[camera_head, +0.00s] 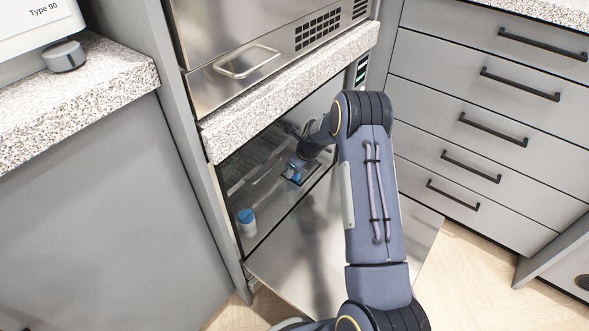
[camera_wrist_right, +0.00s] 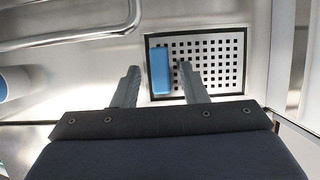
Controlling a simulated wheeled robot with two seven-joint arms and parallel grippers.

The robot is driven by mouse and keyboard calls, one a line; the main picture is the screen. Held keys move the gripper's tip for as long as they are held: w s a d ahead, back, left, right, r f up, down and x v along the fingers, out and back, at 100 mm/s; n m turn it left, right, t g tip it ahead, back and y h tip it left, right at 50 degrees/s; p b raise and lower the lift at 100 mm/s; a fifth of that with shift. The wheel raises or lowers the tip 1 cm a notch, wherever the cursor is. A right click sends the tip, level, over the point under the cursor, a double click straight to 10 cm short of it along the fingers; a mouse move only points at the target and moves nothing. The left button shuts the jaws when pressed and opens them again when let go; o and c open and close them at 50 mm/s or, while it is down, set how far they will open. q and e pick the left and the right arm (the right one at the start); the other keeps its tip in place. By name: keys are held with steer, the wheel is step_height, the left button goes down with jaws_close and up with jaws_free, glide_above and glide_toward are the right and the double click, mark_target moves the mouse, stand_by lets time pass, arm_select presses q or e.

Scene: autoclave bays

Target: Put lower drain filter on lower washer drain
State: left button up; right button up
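In the right wrist view, a light plate with rows of square dark holes (camera_wrist_right: 215,65) lies within a black rectangular frame (camera_wrist_right: 247,62) on the washer floor. A blue block (camera_wrist_right: 160,72) stands at the plate's left side; it looks like the filter's handle. The blue block also shows in the head view (camera_head: 296,177), low inside the washer. My right gripper (camera_wrist_right: 159,77) is open. Its fingers are either side of the blue block, with a gap on each side. I cannot tell how the plate sits in the frame. My left gripper is out of view.
The washer door (camera_head: 305,240) is folded down under my right arm. A blue-capped white container (camera_head: 247,222) stands at the left inside the washer. A metal rack rail (camera_wrist_right: 80,37) runs beside the gripper. A granite ledge (camera_head: 285,88) lies above the opening.

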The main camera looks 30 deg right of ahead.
steer(key=p+v, duration=0.4)
steer(key=v, duration=0.7)
steer(key=shift+s+r, duration=0.1)
